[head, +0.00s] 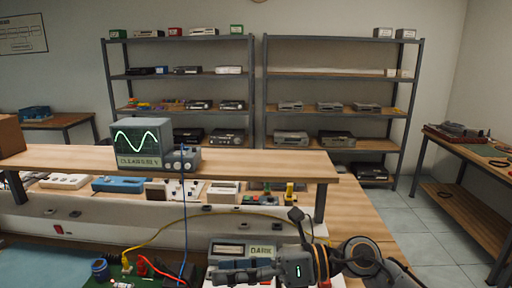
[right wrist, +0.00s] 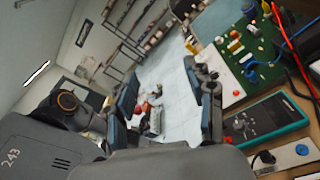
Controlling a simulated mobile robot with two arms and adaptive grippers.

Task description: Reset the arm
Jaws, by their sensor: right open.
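My right gripper (head: 242,270) reaches in from the lower right over the front of the workbench, its fingers pointing left. In the right wrist view its two dark finger pads (right wrist: 164,108) stand apart with a gap between them, and nothing is held. The gripper partly covers a meter marked DARK (head: 243,250) in the head view. My left arm and gripper are not in view.
An oscilloscope (head: 141,142) with a green wave stands on the bench's raised shelf (head: 260,163). A green circuit board (right wrist: 247,45) with red and blue leads lies near a teal multimeter (right wrist: 268,122). Metal racks (head: 180,75) line the back wall. Floor (head: 430,230) at right is clear.

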